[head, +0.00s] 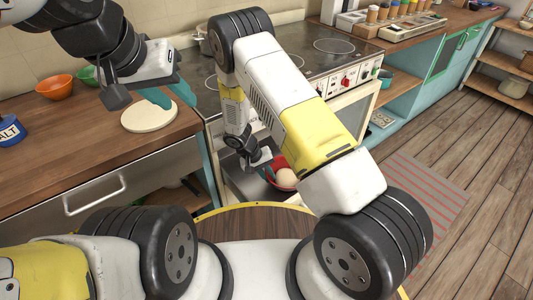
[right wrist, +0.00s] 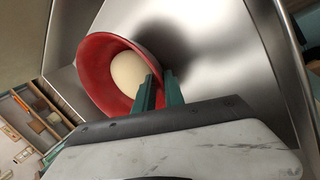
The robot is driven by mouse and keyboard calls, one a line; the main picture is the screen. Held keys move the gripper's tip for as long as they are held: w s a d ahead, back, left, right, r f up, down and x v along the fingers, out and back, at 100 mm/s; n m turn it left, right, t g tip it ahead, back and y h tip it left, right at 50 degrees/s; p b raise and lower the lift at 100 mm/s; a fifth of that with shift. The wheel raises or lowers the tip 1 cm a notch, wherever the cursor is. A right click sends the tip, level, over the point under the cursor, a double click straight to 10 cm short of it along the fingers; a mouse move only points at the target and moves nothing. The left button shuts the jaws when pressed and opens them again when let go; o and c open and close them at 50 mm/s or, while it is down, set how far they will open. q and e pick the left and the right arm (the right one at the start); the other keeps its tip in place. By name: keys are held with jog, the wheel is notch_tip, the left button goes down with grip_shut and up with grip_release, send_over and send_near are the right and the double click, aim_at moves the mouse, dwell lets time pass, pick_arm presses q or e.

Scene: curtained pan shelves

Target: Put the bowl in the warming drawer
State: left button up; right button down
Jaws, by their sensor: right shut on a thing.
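The red bowl (head: 283,183) with a round cream-coloured thing inside is low in front of the stove, partly behind my right arm. My right gripper (head: 266,172) is shut on its rim; the green fingers (right wrist: 160,92) cross the rim of the bowl (right wrist: 95,75) in the right wrist view. The bowl is tilted in that picture, over the bare metal of the open warming drawer (right wrist: 225,60). I cannot tell whether it touches the drawer floor. My left gripper (head: 168,94) looks open and empty above the left counter.
The left counter holds a pale round board (head: 150,115), an orange bowl (head: 54,87), a green bowl (head: 88,75) and a blue salt jar (head: 10,131). The stove (head: 330,50) stands behind my right arm. The wooden floor at right is clear around a striped mat (head: 425,195).

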jog(key=shift+f, duration=0.2)
dwell(0.4)
jog(key=c, duration=1.3)
grip_release()
jog(key=shift+c, duration=0.2)
jog(key=v, duration=0.7)
jog(key=shift+a+r, duration=0.2)
jog(key=shift+r, duration=0.15)
jog(key=shift+c, duration=0.3)
grip_shut()
